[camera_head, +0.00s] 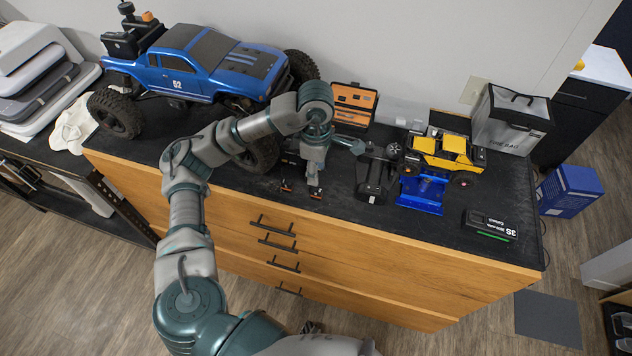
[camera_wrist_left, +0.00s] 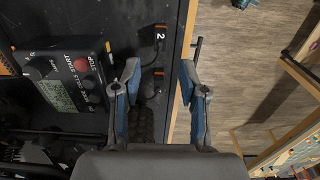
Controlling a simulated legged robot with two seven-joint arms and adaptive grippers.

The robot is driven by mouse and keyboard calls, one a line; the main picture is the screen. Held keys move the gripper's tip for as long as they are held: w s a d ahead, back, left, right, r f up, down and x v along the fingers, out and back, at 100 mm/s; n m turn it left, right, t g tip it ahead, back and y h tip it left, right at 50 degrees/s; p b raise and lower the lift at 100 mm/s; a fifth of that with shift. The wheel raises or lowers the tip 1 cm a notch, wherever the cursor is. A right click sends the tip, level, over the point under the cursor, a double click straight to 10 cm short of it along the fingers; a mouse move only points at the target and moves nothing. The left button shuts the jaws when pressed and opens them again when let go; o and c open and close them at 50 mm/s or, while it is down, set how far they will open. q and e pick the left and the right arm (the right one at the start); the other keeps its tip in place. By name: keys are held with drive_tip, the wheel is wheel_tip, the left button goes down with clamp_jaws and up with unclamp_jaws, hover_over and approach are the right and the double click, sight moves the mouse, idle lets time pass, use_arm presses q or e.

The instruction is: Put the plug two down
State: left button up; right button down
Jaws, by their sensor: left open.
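Plug two (camera_wrist_left: 161,32), a small dark plug with an orange part and a white "2", lies near the front edge of the black worktop in the left wrist view. It also shows as a small orange-and-black piece in the head view (camera_head: 316,193). A second similar plug (camera_wrist_left: 157,72) with a dark cable lies below it in the wrist view; its number cannot be read. My left gripper (camera_head: 313,183) points down over the worktop close to the plugs. Its fingers (camera_wrist_left: 158,85) are open, with nothing gripped between them. My right gripper is not in view.
A black charger (camera_wrist_left: 65,82) with a red STOP button lies beside the plugs. A large blue truck (camera_head: 195,65) stands left, a yellow crawler (camera_head: 443,152) on a blue stand (camera_head: 422,193) right. A battery (camera_head: 490,225) lies far right. The worktop's front edge is close.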

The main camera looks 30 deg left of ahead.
use_arm(q)
wheel_tip(320, 180, up, 4)
drive_tip(key=shift+a+r, duration=0.1)
drive_tip(key=shift+r, duration=0.1)
idle(0.4)
